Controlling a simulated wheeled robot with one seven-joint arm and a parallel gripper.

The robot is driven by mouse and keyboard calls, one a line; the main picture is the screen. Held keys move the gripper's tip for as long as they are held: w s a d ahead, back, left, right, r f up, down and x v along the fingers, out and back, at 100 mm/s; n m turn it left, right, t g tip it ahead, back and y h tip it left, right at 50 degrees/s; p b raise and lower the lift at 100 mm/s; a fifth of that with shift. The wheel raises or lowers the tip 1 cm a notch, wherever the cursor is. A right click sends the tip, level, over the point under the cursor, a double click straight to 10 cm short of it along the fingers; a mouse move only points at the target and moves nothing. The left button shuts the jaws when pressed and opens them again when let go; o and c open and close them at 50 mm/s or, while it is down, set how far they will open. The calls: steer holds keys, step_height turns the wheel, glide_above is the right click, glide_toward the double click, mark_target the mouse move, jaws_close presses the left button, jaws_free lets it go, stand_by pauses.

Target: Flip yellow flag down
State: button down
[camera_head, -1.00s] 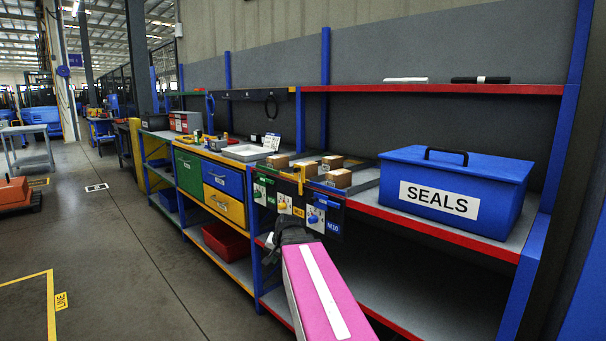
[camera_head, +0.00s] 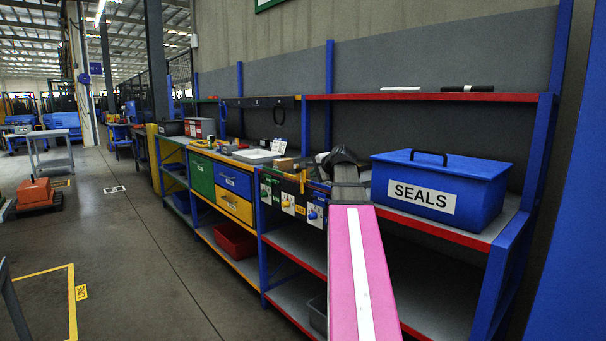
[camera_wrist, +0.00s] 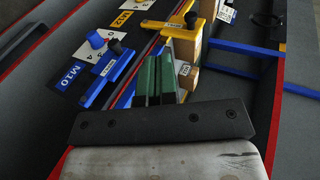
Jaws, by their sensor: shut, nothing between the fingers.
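The yellow flag (camera_wrist: 182,34) is a yellow T-shaped piece with a black knob, at the upper middle of the wrist view. In the head view the yellow flag (camera_head: 302,181) shows small at the top edge of the dial panel (camera_head: 289,202), looking upright. My gripper (camera_wrist: 156,58) has its dark green fingers together and empty. The fingertips are just short of the yellow flag in the wrist view; I cannot tell whether they touch. In the head view my dark wrist hides the fingers.
A blue flag (camera_wrist: 106,70) with a black knob is left of my fingers, near the M10 dial (camera_wrist: 95,39). Cardboard boxes (camera_wrist: 208,12) stand behind the yellow flag. The blue SEALS box (camera_head: 440,188) stands on the shelf right of my arm.

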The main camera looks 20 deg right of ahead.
mark_target(298, 171)
steer(key=r, duration=0.1)
steer(key=s+d+r, duration=0.1)
steer(key=r+t, duration=0.1)
steer(key=shift+s+d+r+m, duration=0.15)
steer(key=shift+d+r+m, duration=0.05)
steer(key=shift+m, duration=0.1)
steer(key=x, duration=1.4)
steer(key=shift+r, duration=0.4)
steer(key=shift+w, duration=0.3)
steer(key=shift+w+a+r+g, duration=0.15)
steer(key=shift+w+g, duration=0.1)
steer(key=shift+g, duration=0.15)
